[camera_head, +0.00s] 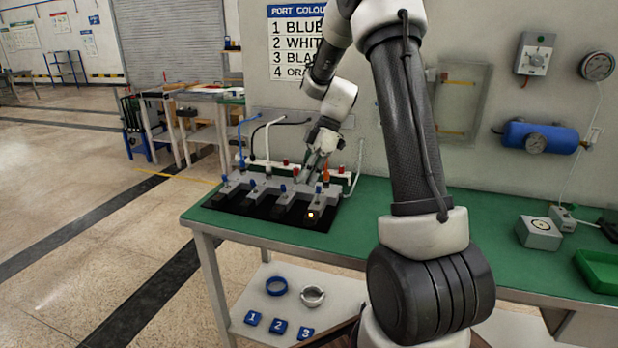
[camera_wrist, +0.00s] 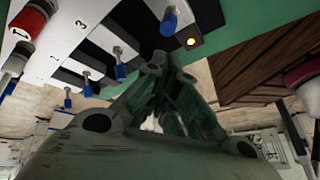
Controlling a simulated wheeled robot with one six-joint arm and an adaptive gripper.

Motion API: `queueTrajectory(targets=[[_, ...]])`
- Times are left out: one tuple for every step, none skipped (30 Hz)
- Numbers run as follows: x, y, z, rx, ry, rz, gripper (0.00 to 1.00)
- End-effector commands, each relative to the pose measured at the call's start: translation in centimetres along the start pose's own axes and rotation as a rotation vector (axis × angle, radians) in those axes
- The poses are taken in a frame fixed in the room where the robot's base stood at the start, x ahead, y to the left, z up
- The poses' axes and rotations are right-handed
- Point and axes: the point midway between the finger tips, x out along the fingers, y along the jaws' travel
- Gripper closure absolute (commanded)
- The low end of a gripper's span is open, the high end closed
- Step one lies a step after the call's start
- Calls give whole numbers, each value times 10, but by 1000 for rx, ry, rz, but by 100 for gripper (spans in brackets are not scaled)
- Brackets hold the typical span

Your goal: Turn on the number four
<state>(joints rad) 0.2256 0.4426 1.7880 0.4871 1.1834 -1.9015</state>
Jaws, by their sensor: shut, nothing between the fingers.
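A row of grey switch blocks (camera_head: 262,183) with blue-tipped levers stands on a black base at the left end of the green bench. A blue-tipped lever (camera_wrist: 170,20) is close to that lamp. Numbers 2 and 3 are readable on the white surface in the wrist view; I cannot read a four on the blocks. My gripper (camera_head: 312,172) is shut and empty, low over the right part of the row. Contact with the lever cannot be told.
Blue, black, white and orange hoses rise behind the blocks. A wall sign (camera_head: 297,42) lists port colours by number. A blue air tank (camera_head: 541,137) is on the wall. A green tray (camera_head: 598,270) sits at bench right. Rings and numbered blue tags lie on the lower shelf (camera_head: 262,300).

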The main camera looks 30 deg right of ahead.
Motion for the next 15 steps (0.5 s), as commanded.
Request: queueTrajectory(targets=[[1,1,-4,-2,0,0,100],[1,2,-7,-3,0,0,100],[2,3,-12,-2,0,0,100],[3,4,-17,-2,0,0,100],[4,5,-22,-2,0,0,100],[5,7,-30,-2,-1,1,100],[6,8,-37,-1,0,1,100],[-1,10,-36,1,0,6,100],[-12,12,-33,4,1,7,100],[-20,13,-32,4,1,8,100],[-27,14,-31,5,1,8,100],[-36,15,-30,4,1,7,100],[-42,16,-29,4,0,7,100],[-49,16,-28,4,0,6,100],[-56,18,-27,4,1,6,100]])
